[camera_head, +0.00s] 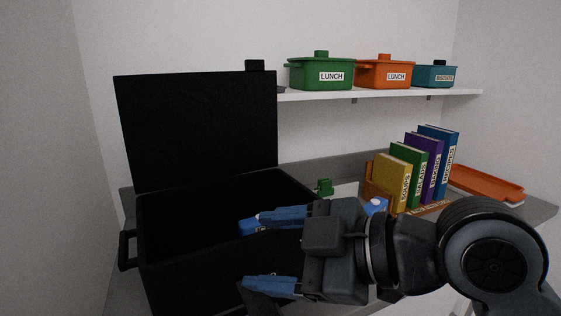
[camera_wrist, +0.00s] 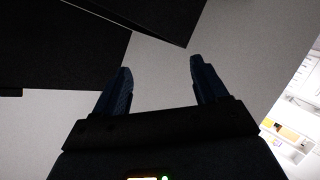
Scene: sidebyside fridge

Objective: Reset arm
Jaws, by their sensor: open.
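My gripper (camera_head: 272,251) is open, with its two blue fingers spread apart and pointing left in the head view. Its fingers show in front of the right part of an open black box (camera_head: 190,262). The box's black lid (camera_head: 198,130) stands up at its back.
A shelf (camera_head: 380,95) holds a green pot (camera_head: 320,73), an orange pot (camera_head: 384,73) and a teal pot (camera_head: 436,76). A small green object (camera_head: 324,187) is behind my gripper.

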